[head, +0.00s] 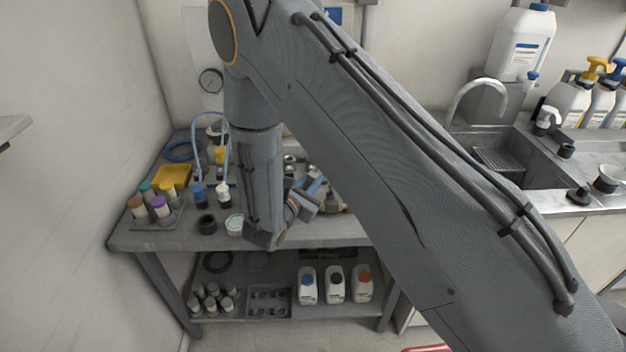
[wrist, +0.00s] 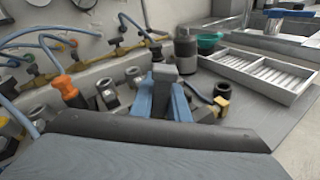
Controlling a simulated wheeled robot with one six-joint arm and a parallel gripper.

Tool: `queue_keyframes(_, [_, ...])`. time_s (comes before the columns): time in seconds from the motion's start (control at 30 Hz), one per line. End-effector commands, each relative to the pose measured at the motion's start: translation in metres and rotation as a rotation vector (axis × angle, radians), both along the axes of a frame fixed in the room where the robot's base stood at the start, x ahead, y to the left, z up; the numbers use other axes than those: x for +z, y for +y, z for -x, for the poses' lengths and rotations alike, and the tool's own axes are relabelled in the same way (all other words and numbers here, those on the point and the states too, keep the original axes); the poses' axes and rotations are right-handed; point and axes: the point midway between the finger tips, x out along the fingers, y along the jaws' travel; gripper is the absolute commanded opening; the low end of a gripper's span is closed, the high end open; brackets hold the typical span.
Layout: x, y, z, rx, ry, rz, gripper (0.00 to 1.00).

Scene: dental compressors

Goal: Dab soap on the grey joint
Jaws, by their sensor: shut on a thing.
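My gripper (wrist: 162,92) has blue fingers shut on a grey block-ended tool (wrist: 162,66), held upright at the centre of the wrist view. In the head view my gripper (head: 314,188) is over the right part of the bench, partly behind my arm. I cannot tell which is the grey joint. A small white cup with pale blue contents (head: 235,224), perhaps the soap, stands at the bench's front edge. Contact between the tool and a fitting cannot be made out.
Blue hoses (wrist: 38,34) with brass fittings run along the back. A divided metal tray (wrist: 298,92) and a green cup (wrist: 207,42) stand to the right. Capped bottles (head: 160,207) crowd the bench's (head: 140,240) left end. A sink (head: 550,160) is farther right.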

Motion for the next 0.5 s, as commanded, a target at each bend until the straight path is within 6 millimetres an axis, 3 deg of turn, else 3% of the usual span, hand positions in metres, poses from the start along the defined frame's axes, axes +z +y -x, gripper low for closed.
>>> queue_keyframes(0.5, [-0.0035,0.0001,-0.0001,0.0,0.0,0.0,0.0])
